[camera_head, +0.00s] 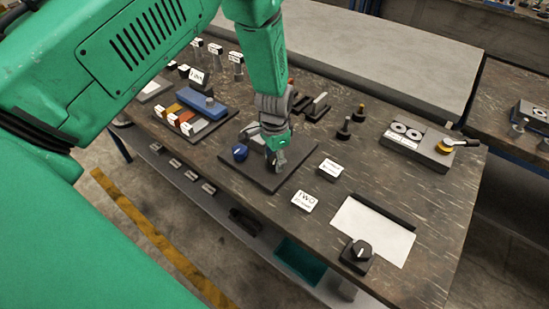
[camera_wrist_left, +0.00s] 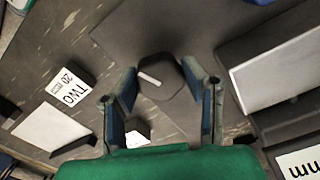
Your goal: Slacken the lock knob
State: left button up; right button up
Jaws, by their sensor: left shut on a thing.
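In the head view my left gripper (camera_head: 277,158) points down over a dark base plate (camera_head: 237,173) on the workbench. In the left wrist view a dark rounded knob with a white pointer line (camera_wrist_left: 168,72) lies between the two fingers of this gripper (camera_wrist_left: 161,90). The gripper is shut on that knob, which appears to be the lock knob. In the head view the gripper hides most of the held knob. My right gripper is not in view.
A black knob on a block (camera_head: 357,254) and a white sheet (camera_head: 373,231) are at the front right. Label blocks (camera_head: 305,201) stand nearby. A blue block with coloured pieces (camera_head: 201,101) is left; a grey device with a brass knob (camera_head: 444,146) is right.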

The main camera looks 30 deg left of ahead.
pick_arm(q)
jog(key=n, duration=0.5)
jog(key=shift+w+r+n, duration=0.25)
jog(key=shift+w+n, duration=0.05)
jog(key=shift+w, duration=0.1)
jog(key=n, duration=0.5)
jog(key=shift+p, duration=0.35)
jog(key=shift+n, duration=0.4)
jog(key=o, duration=1.2)
jog(key=shift+c, duration=0.2)
jog(key=shift+s+f, duration=0.1)
notch_tip(320, 180, up, 12)
